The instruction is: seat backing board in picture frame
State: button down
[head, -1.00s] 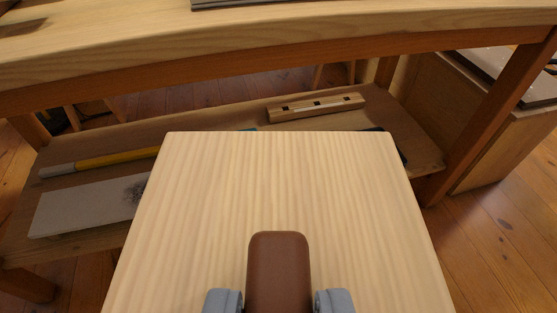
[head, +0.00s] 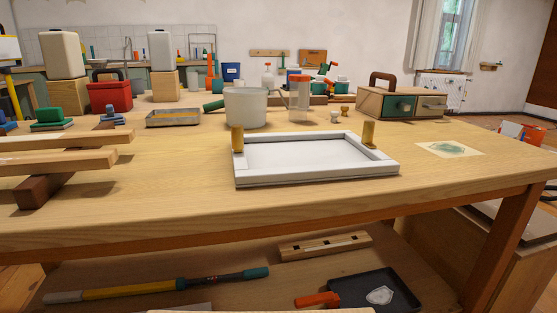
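The white picture frame (head: 318,178) lies flat on the workbench, a little right of centre. Its recess shows a pale, empty-looking floor. Two gold upright pegs stand at it, one at the left (head: 238,139) and one at the right (head: 368,133). Only a thin strip of the pale wooden backing board (head: 262,311) shows at the bottom edge of the view, below and in front of the bench. Its brown handle and my gripper are out of view.
The workbench (head: 140,215) has clear wood in front of the frame. Wooden strips on a brown block (head: 45,190) lie at left. A white pot (head: 245,107) and jars stand behind the frame. A lower shelf holds a black tray (head: 345,302).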

aim_at(306, 147)
jog(key=u, duration=0.45)
jog(key=i, duration=0.85)
jog(key=z, duration=1.35)
jog(key=k, duration=0.55)
jog(key=u, duration=0.05)
jog(key=i, duration=1)
jog(key=u, duration=0.05)
